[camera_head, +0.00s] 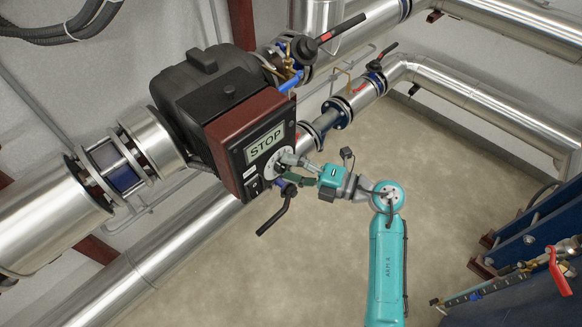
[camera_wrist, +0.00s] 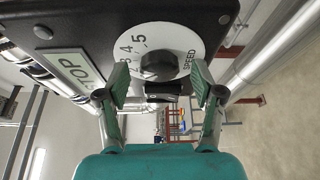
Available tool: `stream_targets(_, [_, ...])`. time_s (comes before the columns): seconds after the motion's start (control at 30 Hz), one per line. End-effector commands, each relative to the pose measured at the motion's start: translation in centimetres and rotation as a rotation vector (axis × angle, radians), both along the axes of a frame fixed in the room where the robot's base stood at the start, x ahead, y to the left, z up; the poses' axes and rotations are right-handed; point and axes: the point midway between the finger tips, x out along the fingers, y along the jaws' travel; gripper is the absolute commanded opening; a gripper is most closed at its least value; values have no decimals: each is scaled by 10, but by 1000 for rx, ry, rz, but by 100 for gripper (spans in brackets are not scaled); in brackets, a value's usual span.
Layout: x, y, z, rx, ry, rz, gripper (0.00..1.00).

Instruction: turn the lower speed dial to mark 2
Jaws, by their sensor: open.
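The speed dial (camera_wrist: 143,38) is a white round plate with numbers and the word SPEED, on the face of a dark box. Its black knob (camera_wrist: 158,67) sits at the centre, between and beyond my fingertips. The exact mark it points to is unclear. My gripper (camera_wrist: 160,84) is open, one finger on each side of the knob, with no clear contact. In the head view my gripper (camera_head: 289,168) is at the dial's white plate (camera_head: 280,158), covering part of it. Only one dial shows clearly.
A STOP plate (camera_head: 266,143) is beside the dial on the box (camera_head: 236,153). A black lever handle (camera_head: 273,212) hangs just below my gripper. Steel pipes (camera_head: 165,255) run behind and below. The floor (camera_head: 300,270) to the lower middle is clear.

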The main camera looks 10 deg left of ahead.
Motion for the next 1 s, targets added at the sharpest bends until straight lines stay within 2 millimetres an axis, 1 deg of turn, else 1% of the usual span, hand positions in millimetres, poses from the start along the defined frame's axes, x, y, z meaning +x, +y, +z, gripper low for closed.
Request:
stream_targets(0.17, [-4,-18,0,-1,1,-3,67])
stream_targets(0.4, [-17,-64,1,0,1,-5,67])
stream_targets(0.6, [-26,-96,1,-1,1,-3,67])
stream_targets(0.7, [-29,-106,2,0,1,-2,67])
stream_targets(0.8, [-31,-112,2,0,0,-1,67])
stream_targets(1.0, [-32,-115,2,-1,0,0,67])
